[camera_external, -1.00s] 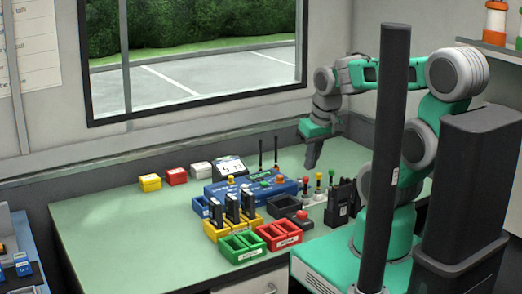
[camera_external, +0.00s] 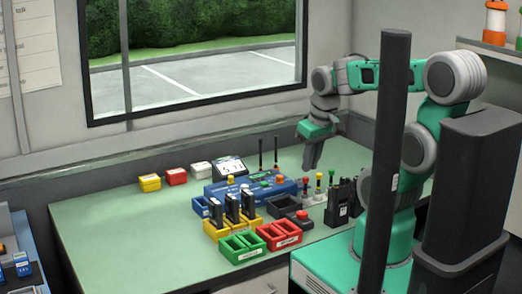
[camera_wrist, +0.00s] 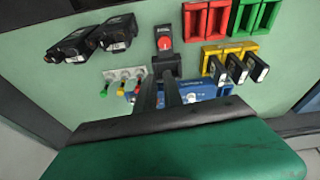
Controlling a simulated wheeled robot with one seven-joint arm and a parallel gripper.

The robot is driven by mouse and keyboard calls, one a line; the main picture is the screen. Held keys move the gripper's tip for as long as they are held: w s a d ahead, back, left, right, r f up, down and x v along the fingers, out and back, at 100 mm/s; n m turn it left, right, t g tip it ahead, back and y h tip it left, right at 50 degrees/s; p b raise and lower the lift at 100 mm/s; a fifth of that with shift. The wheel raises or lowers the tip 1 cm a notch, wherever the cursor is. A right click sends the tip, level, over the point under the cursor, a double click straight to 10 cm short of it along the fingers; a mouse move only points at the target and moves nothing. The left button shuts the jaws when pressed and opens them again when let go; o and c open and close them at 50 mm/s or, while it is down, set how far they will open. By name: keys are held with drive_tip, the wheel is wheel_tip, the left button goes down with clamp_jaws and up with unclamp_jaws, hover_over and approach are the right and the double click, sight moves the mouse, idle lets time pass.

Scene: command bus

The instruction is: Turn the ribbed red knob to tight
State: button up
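A red knob (camera_external: 302,214) sits on a small dark box (camera_external: 284,205) at the front right of the blue console. What looks like the same red knob shows in the wrist view (camera_wrist: 165,43), on its dark box near the top middle; its ribs are too small to make out. My gripper (camera_external: 312,167) points down above the bench, behind and above the knob, apart from it. In the wrist view its two dark fingers (camera_wrist: 160,88) stand apart with a narrow gap and nothing between them. They hide part of the blue console.
The blue console (camera_external: 220,192) has coloured knobs and two thin antennas. Green bins (camera_external: 240,247), red bins (camera_external: 278,238) and yellow bins (camera_external: 216,233) stand in front. Black radios (camera_external: 341,203) and coloured posts stand right.

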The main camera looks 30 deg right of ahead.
sight(302, 212)
drive_tip(key=o, duration=0.4)
drive_tip(key=f+n+b, duration=0.2)
drive_tip(key=b, duration=0.1)
drive_tip(key=a+f+n+g+b, duration=0.1)
drive_tip(key=f+n+b, duration=0.1)
drive_tip(key=b, duration=0.1)
drive_tip(key=f+n+g+b, duration=0.1)
drive_tip(key=f+n+b, duration=0.1)
drive_tip(key=b, duration=0.2)
drive_tip(key=shift+w+a+f, duration=0.15)
drive_tip(key=shift+w+f, duration=0.25)
drive_tip(key=shift+o, duration=1)
drive_tip(key=shift+a+n+g+b, duration=0.1)
drive_tip(key=shift+n+g+b, duration=0.4)
drive_tip(key=shift+n, duration=0.2)
drive_tip(key=shift+o, duration=0.7)
drive_tip(key=shift+n, duration=0.3)
drive_tip(key=shift+o, duration=0.2)
wheel_tip(302, 212, down, 7)
drive_tip(key=shift+b, duration=0.35)
clamp_jaws()
